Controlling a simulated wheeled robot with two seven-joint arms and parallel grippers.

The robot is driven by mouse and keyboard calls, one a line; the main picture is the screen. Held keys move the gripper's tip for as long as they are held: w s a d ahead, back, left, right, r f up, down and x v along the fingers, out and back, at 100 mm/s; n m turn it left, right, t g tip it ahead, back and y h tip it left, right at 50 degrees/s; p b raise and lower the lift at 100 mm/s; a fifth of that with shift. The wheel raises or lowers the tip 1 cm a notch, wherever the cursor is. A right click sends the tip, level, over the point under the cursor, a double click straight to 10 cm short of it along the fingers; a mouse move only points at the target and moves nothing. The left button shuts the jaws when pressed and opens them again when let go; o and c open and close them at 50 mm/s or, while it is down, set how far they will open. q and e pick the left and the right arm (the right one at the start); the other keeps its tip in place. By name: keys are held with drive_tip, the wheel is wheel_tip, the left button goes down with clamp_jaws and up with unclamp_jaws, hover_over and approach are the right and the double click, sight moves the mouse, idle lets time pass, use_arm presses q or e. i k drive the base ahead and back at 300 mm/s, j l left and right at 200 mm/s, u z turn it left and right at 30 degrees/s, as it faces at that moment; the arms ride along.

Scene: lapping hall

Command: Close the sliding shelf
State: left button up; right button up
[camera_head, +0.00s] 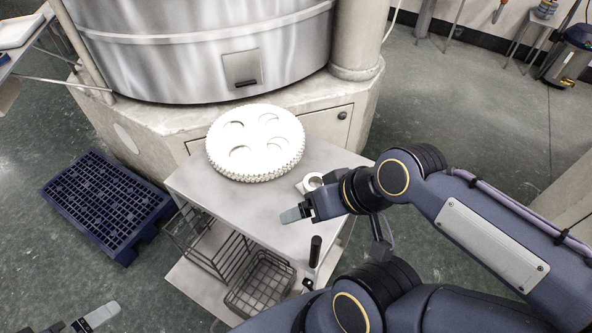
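A steel cart (225,199) stands in front of the large metal drum. A lower shelf (203,287) sticks out from under its top toward me, so it looks pulled out. Wire baskets (262,282) are on the shelf. A black upright handle (315,252) stands near the cart's front right corner; its base is partly hidden by my arm. My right gripper (291,214) is over the cart top, apart from the handle, seen from the side, so its opening is unclear. My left gripper (98,317) is only partly in view at the bottom left, away from the cart.
A white toothed disc (255,141) with round recesses lies on the cart top, with a small white ring part (313,182) beside it. A blue plastic pallet (103,200) lies on the floor at left. The drum's base (135,133) stands behind the cart. Floor at lower left is open.

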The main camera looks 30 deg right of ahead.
sight(206, 273)
drive_tip(key=k+j, duration=0.2)
drive_tip(key=j, duration=0.15)
drive_tip(key=k+j+z, duration=0.1)
drive_tip(key=j, duration=0.25)
drive_tip(key=j+u, duration=0.1)
drive_tip(key=j, duration=0.3)
drive_tip(key=i+j, duration=0.1)
drive_tip(key=j, duration=0.25)
drive_tip(key=i+j+u, duration=0.15)
drive_tip(key=j, duration=0.2)
drive_tip(key=k+j, duration=0.05)
